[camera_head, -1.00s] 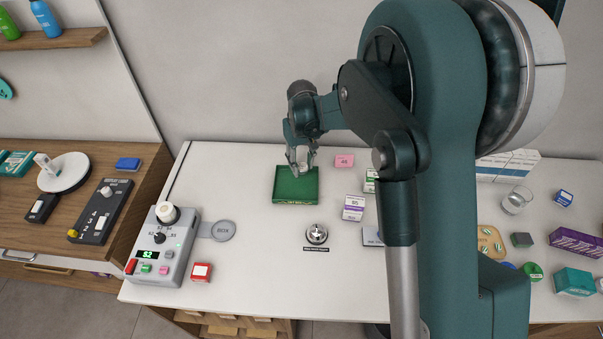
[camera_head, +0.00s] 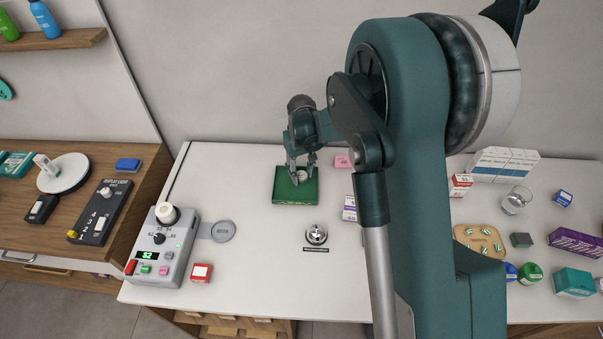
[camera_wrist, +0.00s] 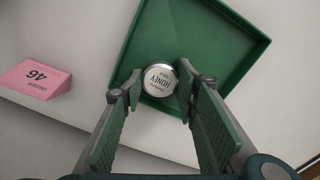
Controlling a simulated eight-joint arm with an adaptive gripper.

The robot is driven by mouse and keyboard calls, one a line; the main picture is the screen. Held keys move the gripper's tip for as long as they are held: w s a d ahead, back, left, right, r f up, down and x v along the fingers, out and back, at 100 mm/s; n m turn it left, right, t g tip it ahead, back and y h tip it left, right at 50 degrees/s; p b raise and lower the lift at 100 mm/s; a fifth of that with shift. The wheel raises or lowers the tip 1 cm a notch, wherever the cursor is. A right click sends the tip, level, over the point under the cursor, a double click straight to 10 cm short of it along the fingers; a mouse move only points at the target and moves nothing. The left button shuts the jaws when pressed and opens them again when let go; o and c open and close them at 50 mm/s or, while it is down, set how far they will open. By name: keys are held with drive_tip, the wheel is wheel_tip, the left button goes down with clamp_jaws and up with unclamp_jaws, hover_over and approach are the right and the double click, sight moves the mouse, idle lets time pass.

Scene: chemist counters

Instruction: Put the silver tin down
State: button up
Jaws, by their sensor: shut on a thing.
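The silver tin (camera_wrist: 160,81) is small and round, with "HONEY" on its lid, and shows between my fingertips in the wrist view. My gripper (camera_head: 301,176) is shut on the tin, over the green tray (camera_head: 297,198). In the head view the tin (camera_head: 301,175) is a small pale spot between the fingers. The tray's green floor and raised rim show behind the tin in the wrist view (camera_wrist: 222,45). I cannot tell whether the tin touches the tray floor.
A pink order block (camera_wrist: 37,78) marked 46 stands beside the tray. A grey device (camera_head: 163,247) and red box (camera_head: 201,272) are at left. Bare white counter lies left of the tray.

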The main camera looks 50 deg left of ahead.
sight(302, 175)
drive_tip(key=shift+f, duration=0.2)
drive_tip(key=o, duration=0.8)
drive_tip(key=shift+r, duration=0.1)
drive_tip(key=shift+r, duration=0.1)
wheel_tip(302, 175, up, 12)
drive_tip(key=shift+r, duration=0.1)
idle(0.4)
idle(0.5)
idle(0.4)
